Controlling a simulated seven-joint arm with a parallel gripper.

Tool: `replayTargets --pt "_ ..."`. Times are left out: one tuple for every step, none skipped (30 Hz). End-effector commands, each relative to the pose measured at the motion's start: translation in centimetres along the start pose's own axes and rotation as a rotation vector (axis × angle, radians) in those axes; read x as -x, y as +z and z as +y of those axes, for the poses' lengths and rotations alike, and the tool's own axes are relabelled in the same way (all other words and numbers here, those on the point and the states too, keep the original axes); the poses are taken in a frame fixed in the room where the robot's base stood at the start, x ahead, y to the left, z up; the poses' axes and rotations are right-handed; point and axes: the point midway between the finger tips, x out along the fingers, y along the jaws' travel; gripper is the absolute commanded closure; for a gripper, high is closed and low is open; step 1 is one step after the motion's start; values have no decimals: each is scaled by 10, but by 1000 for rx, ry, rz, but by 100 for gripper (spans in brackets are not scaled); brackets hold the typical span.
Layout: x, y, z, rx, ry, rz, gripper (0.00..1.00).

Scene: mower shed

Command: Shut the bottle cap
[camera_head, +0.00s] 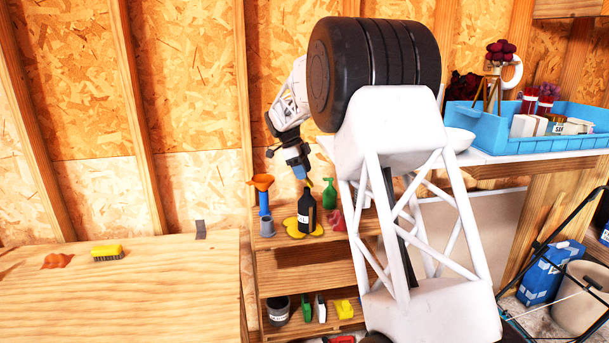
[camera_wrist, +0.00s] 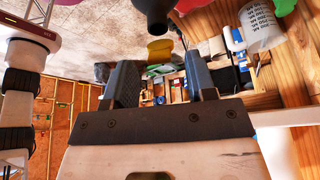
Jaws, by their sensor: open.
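A black bottle (camera_head: 307,213) with a pale label stands upright on the top shelf, on a yellow blob-shaped patch (camera_head: 290,227). In the wrist view the bottle (camera_wrist: 156,10) hangs in from the top edge, its neck pointing down. A small yellow piece, apparently its cap (camera_wrist: 160,49), shows by the neck; it also shows just above the bottle in the head view (camera_head: 309,182). Whether it touches the neck I cannot tell. My gripper (camera_head: 303,178) is just above the bottle, pointing down. Its jaws (camera_wrist: 160,82) are apart with nothing held between them.
A workbench (camera_head: 150,295) with a yellow brush (camera_head: 107,252) lies left.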

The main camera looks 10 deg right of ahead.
Motion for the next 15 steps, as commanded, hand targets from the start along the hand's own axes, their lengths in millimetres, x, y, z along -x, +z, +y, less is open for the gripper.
replayTargets --pt "-5 0 0 0 0 0 49" --pt "-7 0 0 0 0 0 49" --pt "-10 0 0 0 0 0 49" --pt "-11 0 0 0 0 0 49" --pt "-12 0 0 0 0 0 49" --pt "-14 0 0 0 0 0 49" --pt "-14 0 0 0 0 0 49" --pt "-15 0 0 0 0 0 49" --pt "-15 0 0 0 0 0 49" --pt "-16 0 0 0 0 0 49" --pt "-16 0 0 0 0 0 49" --pt "-16 0 0 0 0 0 49" --pt "-16 0 0 0 0 0 49" --pt "-16 0 0 0 0 0 49" --pt "-16 0 0 0 0 0 49"
